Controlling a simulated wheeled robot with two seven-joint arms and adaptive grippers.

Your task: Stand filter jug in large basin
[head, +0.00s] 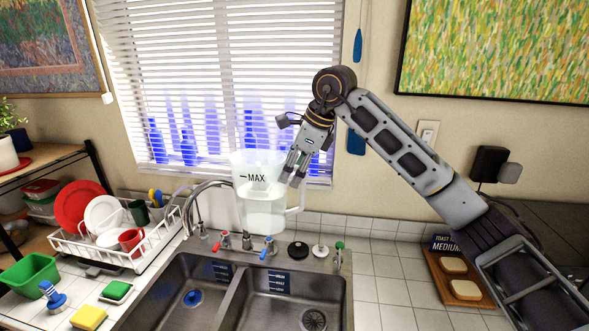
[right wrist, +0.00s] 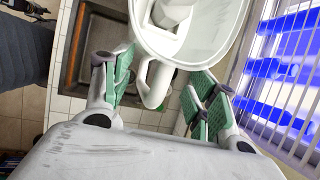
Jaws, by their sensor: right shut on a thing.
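The clear filter jug (head: 262,208), marked MAX, hangs upright in the air behind the sink in the head view. My right gripper (head: 294,167) is at its right side, shut on the jug's handle. In the right wrist view, the handle (right wrist: 155,80) is between the green finger pads (right wrist: 160,92), with the jug's open rim (right wrist: 226,52) above. The steel sink has a left basin (head: 165,297) and a right basin (head: 325,292), parted by a divider. I cannot tell surely which is larger. My left gripper is not in view.
A curved faucet (head: 191,212) and tap handles line the sink's back edge, near the jug. A dish rack (head: 140,262) with plates and mugs stands at left, near a green tub (head: 30,272) and sponges. A bread board (head: 440,282) lies at right. The right basin looks empty.

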